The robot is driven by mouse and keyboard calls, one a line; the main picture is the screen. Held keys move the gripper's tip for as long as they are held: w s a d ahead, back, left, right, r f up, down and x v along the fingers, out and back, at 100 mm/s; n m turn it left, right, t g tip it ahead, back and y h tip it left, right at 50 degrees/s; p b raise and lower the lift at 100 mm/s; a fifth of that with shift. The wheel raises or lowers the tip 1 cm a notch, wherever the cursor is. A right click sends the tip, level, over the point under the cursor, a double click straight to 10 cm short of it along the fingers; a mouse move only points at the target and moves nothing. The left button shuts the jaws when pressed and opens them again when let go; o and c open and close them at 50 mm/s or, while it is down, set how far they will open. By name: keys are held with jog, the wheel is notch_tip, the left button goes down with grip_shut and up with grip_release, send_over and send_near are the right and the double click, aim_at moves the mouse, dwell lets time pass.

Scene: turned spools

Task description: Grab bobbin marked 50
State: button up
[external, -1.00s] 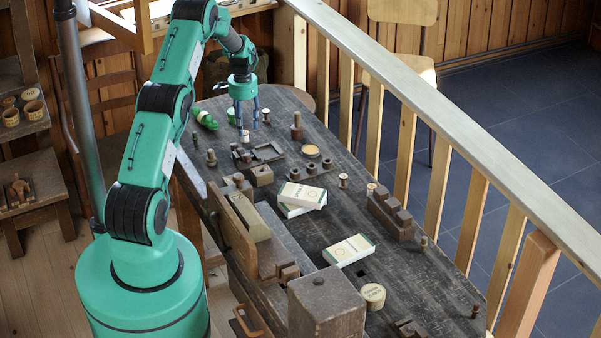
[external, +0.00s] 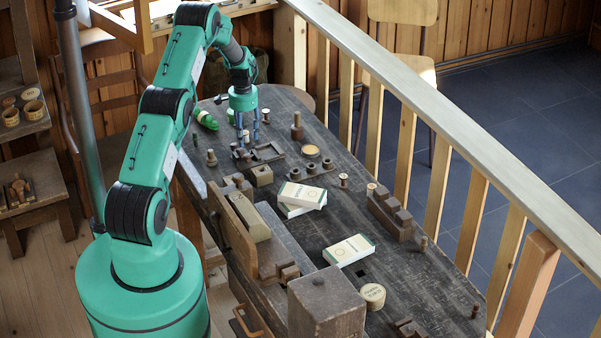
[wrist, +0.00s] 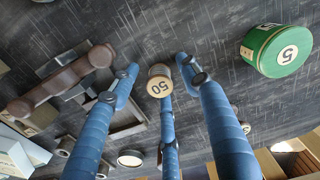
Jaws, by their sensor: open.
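The bobbin marked 50 (wrist: 159,82) shows its pale round top with a dark "50" in the wrist view. It is small and stands upright on the dark workbench (external: 330,220), and in the external view it is a small pale shape (external: 246,137) among my fingers. My gripper (external: 248,143) points down at the far end of the bench. In the wrist view its blue fingers (wrist: 158,65) are spread around the bobbin, open and holding nothing. One finger partly covers the bobbin's lower side. I cannot tell whether any finger touches it.
A larger green spool marked 5 (wrist: 285,52) stands to the right in the wrist view. A brown wooden piece (wrist: 65,78) and a frame-like tray lie to the left. A brown turned peg (external: 297,127) stands right of my gripper. White boxes (external: 348,250) lie nearer on the bench.

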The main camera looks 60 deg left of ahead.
aim_at(247, 133)
jog(key=shift+c, duration=0.3)
jog(key=c, duration=0.9)
jog(key=shift+o, duration=0.2)
jog(key=shift+r, duration=0.1)
jog(key=shift+r, duration=4.9)
